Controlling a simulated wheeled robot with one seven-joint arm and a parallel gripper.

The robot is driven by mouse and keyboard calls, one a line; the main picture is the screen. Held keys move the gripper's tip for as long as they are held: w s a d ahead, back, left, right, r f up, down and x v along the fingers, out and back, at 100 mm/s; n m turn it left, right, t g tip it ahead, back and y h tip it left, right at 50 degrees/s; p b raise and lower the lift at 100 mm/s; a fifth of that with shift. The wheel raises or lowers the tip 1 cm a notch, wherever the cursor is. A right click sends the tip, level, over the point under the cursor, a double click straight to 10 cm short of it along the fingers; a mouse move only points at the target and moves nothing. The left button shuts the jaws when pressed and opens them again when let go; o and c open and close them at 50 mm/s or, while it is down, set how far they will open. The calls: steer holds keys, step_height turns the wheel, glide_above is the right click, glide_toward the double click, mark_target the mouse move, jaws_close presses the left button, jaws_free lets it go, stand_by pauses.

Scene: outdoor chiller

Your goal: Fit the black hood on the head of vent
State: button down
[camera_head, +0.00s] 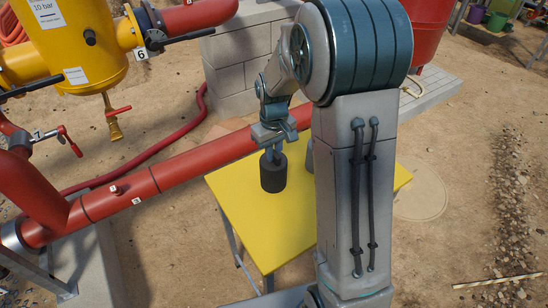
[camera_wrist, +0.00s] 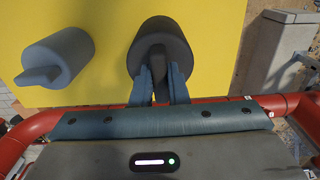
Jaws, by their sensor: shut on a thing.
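The black hood (camera_head: 273,178) is a dark cylinder with a raised grip on top. It is over the yellow table (camera_head: 240,222), upright; I cannot tell whether it touches the tabletop. My gripper (camera_head: 272,153) is above it, shut on its grip. In the wrist view my two fingers (camera_wrist: 160,84) close on both sides of the grip of the black hood (camera_wrist: 160,42). A small red stub (camera_head: 117,189) stands up from the red pipe to the left of the table; it may be the vent, but I cannot tell.
A lighter grey hood (camera_wrist: 60,58) stands on the table beside the black one; my arm mostly hides it in the head view. The red pipe (camera_head: 190,165) runs behind the table's left side. A yellow tank (camera_head: 85,45) with valves and handles is at the upper left.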

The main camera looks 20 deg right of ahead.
mark_target(273, 174)
steer(key=shift+f, duration=1.65)
steer(key=shift+f, duration=0.15)
steer(key=c, duration=1.4)
jaws_free()
